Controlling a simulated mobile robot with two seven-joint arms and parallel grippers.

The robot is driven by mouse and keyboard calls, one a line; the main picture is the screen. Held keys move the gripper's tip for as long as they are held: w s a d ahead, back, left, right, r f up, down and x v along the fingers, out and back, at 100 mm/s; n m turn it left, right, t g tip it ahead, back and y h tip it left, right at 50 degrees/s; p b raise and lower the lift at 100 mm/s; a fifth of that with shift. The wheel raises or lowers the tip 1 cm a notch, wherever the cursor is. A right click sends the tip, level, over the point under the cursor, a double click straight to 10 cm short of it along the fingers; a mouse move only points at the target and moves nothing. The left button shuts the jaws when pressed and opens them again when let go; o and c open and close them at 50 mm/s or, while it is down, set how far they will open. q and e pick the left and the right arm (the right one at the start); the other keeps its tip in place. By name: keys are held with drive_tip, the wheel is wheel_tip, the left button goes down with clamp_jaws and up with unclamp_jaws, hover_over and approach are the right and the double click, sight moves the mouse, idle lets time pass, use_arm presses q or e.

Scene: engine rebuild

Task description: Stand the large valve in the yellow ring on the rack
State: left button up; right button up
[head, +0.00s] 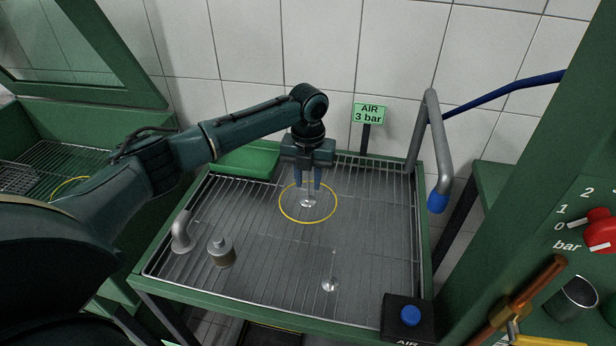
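A valve (308,203), silver with a round head and a thin stem, stands upright, head down, on the wire rack (280,262) inside the yellow ring (282,211). It looks like the larger of the two valves in view. My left gripper (308,185) is right above it, pointing down. Its two blue fingers are apart, one on each side of the stem, with a gap showing, so it looks open. The top of the stem is hidden between the fingers. A second valve (330,284) stands head down on the rack nearer the front, outside the ring. My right gripper is not in view.
A metal cylinder part (221,252) and a bent grey pipe (181,232) stand at the rack's left. A green tray (246,163) is behind.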

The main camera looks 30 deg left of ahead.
use_arm(q)
wheel_tip(320, 180, up, 12)
drive_tip(key=shift+r+b, duration=0.15)
drive_tip(key=shift+b, duration=0.2)
idle(0.7)
